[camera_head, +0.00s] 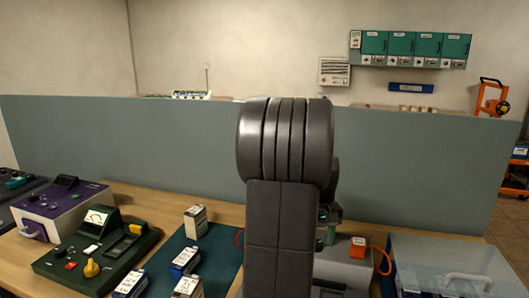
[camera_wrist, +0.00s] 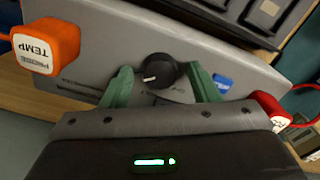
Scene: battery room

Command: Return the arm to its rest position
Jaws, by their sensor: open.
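My gripper (camera_wrist: 158,85) is open, with its two green fingers on either side of a black knob (camera_wrist: 162,68) in the wrist view. Small gaps show between the fingers and the knob, and nothing is held. The knob has a white mark and sits on a grey device (camera_wrist: 100,62). In the head view my dark arm rises in the middle and bends down behind itself. It hides most of my gripper and part of the grey device (camera_head: 342,276); only a little green of a finger shows beside the arm.
An orange TEMP probe block (camera_wrist: 45,45) and a red plug (camera_wrist: 268,108) flank the gripper. The bench holds a green meter (camera_head: 95,250), a purple-and-white device (camera_head: 60,208), several small boxes (camera_head: 195,222) and a clear-lidded case (camera_head: 455,265). A grey-blue partition (camera_head: 120,140) stands behind.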

